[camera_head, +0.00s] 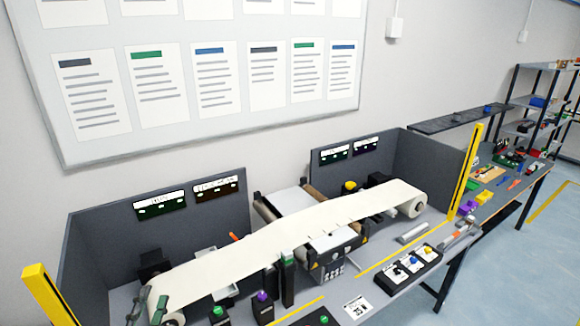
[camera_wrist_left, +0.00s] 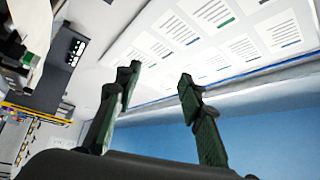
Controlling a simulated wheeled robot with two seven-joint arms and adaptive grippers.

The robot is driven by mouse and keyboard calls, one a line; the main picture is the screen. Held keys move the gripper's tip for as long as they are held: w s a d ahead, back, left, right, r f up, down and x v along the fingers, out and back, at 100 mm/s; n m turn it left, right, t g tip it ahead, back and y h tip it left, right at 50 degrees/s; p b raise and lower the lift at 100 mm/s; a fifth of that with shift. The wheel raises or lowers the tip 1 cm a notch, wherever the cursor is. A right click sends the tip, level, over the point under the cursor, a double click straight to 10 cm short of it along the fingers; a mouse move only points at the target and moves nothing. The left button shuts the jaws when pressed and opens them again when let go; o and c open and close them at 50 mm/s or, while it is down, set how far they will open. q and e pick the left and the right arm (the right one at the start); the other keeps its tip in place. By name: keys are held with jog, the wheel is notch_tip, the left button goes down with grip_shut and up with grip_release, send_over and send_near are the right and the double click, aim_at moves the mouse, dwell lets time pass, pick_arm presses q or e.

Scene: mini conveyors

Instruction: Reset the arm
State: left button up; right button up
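My left gripper (camera_head: 148,305) shows at the bottom left of the head view, by the near left end of the pale conveyor belt (camera_head: 240,246). In the left wrist view the two dark green fingers of the left gripper (camera_wrist_left: 158,82) stand wide apart with nothing between them. They point toward the wall and its board. My right gripper is in neither view.
The belt runs across a workbench with grey back panels (camera_head: 215,213). Yellow posts (camera_head: 466,172) stand at its ends. A black button box (camera_head: 402,267) sits at the front. A whiteboard with sheets (camera_head: 200,75) hangs behind. Shelves (camera_head: 540,105) stand far right.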

pick_arm(q)
jog(key=s+a+f+n+g+y, duration=0.2)
jog(key=a+f+n+g, duration=0.1)
jog(key=f, duration=0.4)
jog(key=s+a+f+n+g+y, duration=0.2)
jog(key=a+f+n+g, duration=0.15)
jog(key=f, duration=0.45)
jog(key=s+a+f+n+g+y, duration=0.2)
jog(key=a+f+n+g, duration=0.15)
jog(key=f, duration=0.35)
jog(key=s+d+f+n+g+h, duration=0.2)
jog(key=s+d+f+g, duration=0.2)
jog(key=s+f, duration=0.5)
jog(key=s+d+f+n+g+h, duration=0.2)
jog(key=s+d+f+g, duration=0.2)
jog(key=s+f, duration=0.45)
notch_tip(320, 180, down, 36)
jog(key=s+d+g+b, duration=0.1)
jog(key=s+b, duration=0.1)
jog(key=b, duration=0.3)
jog(key=s+f+m+g+b, duration=0.1)
jog(key=s+f+b, duration=0.4)
jog(key=s+f, duration=1.5)
notch_tip(320, 180, down, 2)
jog(key=shift+d+f+g+h, duration=0.15)
jog(key=shift+d+g+h, duration=0.05)
jog(key=shift+g+h, duration=0.1)
